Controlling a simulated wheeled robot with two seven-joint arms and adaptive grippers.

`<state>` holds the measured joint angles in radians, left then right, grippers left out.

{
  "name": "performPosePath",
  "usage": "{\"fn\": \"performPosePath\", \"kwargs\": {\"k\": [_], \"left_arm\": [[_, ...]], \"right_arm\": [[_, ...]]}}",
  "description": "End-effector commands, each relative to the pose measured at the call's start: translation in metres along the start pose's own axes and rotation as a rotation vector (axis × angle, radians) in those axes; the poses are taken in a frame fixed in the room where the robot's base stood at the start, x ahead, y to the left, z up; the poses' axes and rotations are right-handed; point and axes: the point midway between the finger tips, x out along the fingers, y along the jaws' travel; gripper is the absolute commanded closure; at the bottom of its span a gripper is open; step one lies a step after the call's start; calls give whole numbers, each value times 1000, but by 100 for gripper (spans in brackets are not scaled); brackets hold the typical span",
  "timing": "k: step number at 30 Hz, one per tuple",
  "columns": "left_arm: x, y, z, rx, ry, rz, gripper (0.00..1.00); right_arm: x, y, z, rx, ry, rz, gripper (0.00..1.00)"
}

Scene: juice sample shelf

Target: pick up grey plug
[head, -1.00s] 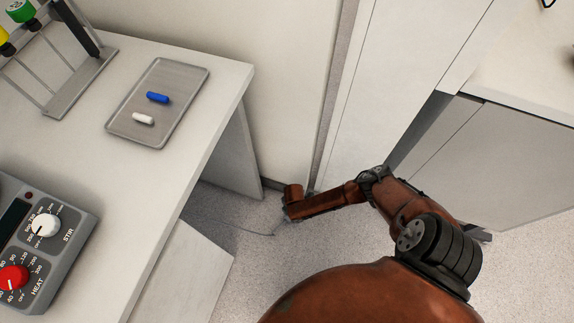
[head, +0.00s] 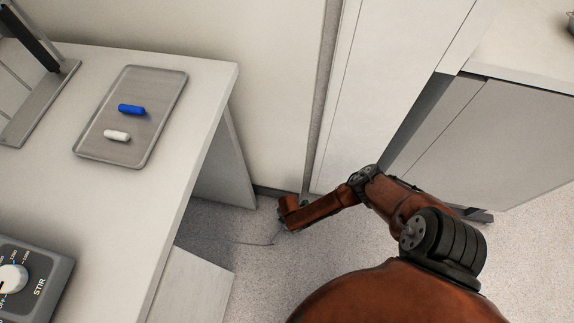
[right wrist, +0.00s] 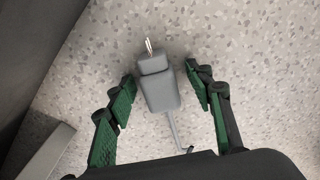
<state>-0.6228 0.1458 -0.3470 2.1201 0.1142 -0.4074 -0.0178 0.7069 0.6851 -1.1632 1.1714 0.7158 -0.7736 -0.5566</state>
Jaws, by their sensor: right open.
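The grey plug (right wrist: 160,90) lies on the speckled floor in the right wrist view, its metal prongs pointing to the top of the picture and its cord trailing toward the bottom. My right gripper (right wrist: 161,76) is open, with one green-padded finger on each side of the plug and a gap on both sides. I cannot tell its exact height above the plug. In the head view my right arm reaches down to the floor beside the table; the plug is not visible there. My left gripper is not in view.
A white table (head: 200,95) bears a grey tray (head: 88,152) with a blue piece (head: 132,109) and a white piece (head: 117,135). A stirrer unit (head: 48,268) is at lower left. A wall and white cabinet (head: 375,90) stand close beyond the arm. A thin cord (head: 250,243) lies on the floor.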

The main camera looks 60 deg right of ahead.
Motion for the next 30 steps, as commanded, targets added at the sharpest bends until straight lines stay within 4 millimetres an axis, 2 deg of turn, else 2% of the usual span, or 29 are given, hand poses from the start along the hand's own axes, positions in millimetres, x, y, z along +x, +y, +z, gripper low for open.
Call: {"fn": "performPosePath", "kwargs": {"k": [4, 24, 30], "left_arm": [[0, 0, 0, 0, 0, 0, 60], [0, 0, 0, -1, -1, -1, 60], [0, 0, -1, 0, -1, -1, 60]], "right_arm": [[-1, 0, 0, 0, 0, 1, 54], [-1, 0, 0, 0, 0, 0, 100], [-1, 0, 0, 0, 0, 0, 100]]}}
